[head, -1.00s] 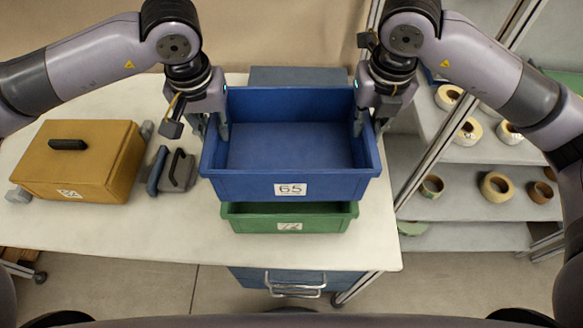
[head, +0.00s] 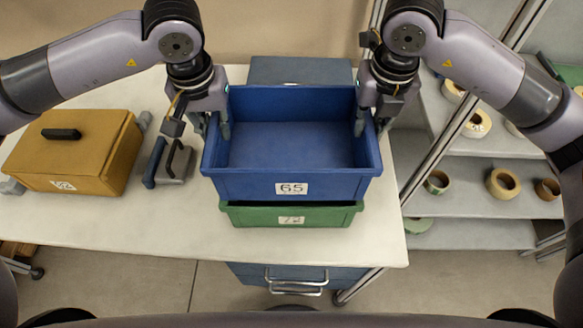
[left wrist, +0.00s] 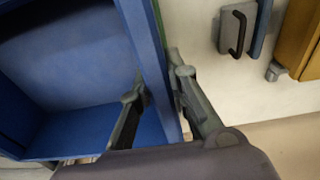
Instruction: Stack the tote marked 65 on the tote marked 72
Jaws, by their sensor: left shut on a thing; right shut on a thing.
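The blue tote marked 65 (head: 291,188) is empty and sits level, directly above the green tote marked 72 (head: 291,216). Its base looks close to the green tote's rim; I cannot tell whether they touch. Only the green tote's front wall and rim edge show. My left gripper (head: 212,128) is shut on the blue tote's left wall, and the left wrist view shows its fingers (left wrist: 160,105) on both sides of that wall. My right gripper (head: 370,122) is shut on the blue tote's right wall.
A tan case (head: 75,152) with a black handle and a grey handled tool (head: 176,162) are on the white table (head: 130,222) at left. A grey-blue box (head: 300,70) stands behind the totes. Shelves at right hold several tape reels (head: 502,183).

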